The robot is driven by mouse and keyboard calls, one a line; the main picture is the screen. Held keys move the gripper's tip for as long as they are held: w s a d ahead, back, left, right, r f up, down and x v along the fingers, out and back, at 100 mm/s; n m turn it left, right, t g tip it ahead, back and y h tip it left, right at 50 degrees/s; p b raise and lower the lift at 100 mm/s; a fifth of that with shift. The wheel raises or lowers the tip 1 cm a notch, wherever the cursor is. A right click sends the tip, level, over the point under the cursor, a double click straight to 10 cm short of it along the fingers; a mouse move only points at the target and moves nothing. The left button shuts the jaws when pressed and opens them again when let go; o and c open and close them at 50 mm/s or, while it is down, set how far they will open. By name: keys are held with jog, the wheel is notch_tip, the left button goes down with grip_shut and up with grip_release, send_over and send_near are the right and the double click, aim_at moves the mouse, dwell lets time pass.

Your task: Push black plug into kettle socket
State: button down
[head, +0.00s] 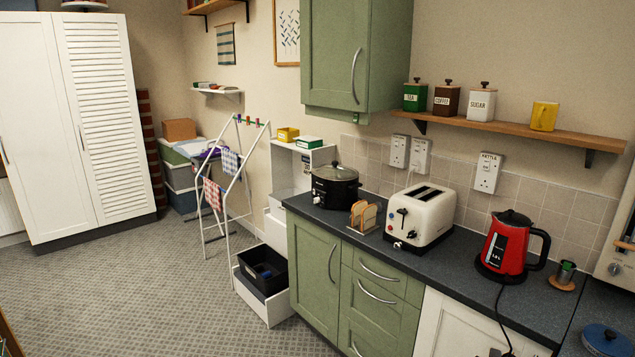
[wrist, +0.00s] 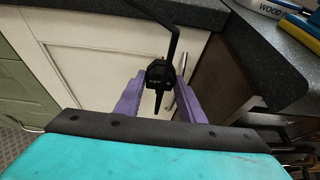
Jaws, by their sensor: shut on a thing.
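The black plug (wrist: 157,74) is between the two purple fingers of my gripper (wrist: 159,82) in the wrist view, in front of the white cupboard door. My gripper is shut on it. Its black cable rises from the plug and bends left over the worktop edge. In the head view the cable (head: 500,302) hangs from the red kettle's base over the worktop front. The white socket labelled KETTLE (head: 487,173) is on the tiled wall behind and left of the red kettle (head: 506,245). The plug is low, well away from that socket.
A cream toaster (head: 420,215), toast rack (head: 363,216) and black slow cooker (head: 334,187) stand left on the dark worktop. Two more sockets (head: 399,151) are left of the kettle socket. A wooden shelf (head: 510,128) with canisters runs above. A small metal cup (head: 566,272) stands right of the kettle.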

dwell(0.7)
jog(key=shift+s+f+b, duration=0.2)
jog(key=shift+s+b, duration=0.25)
jog(key=shift+b, duration=0.15)
